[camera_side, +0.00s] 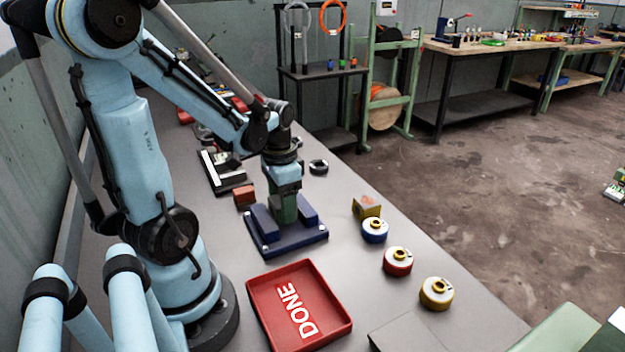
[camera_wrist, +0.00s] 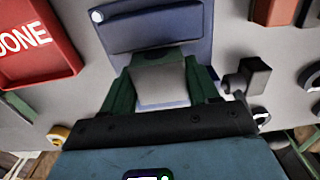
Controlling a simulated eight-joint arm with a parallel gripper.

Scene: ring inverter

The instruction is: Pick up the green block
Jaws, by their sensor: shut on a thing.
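My gripper (camera_side: 284,188) points straight down over a blue vise-like fixture (camera_side: 290,240), shut on the green block (camera_side: 284,210). The block stands upright between the fixture's two blue jaws, and its lower end is hidden by the near jaw. In the wrist view dark green sides of my gripper (camera_wrist: 160,98) flank a pale grey face, and green shows beyond it next to the blue fixture (camera_wrist: 155,27). Where finger ends and block begins is hard to tell there.
A red DONE tray (camera_side: 335,322) lies in front of the fixture. Several round capped parts, one with a blue base (camera_side: 375,231), line the bench's right side. An orange-brown block (camera_side: 244,195) and a black-and-white fixture (camera_side: 222,172) sit to the left and behind.

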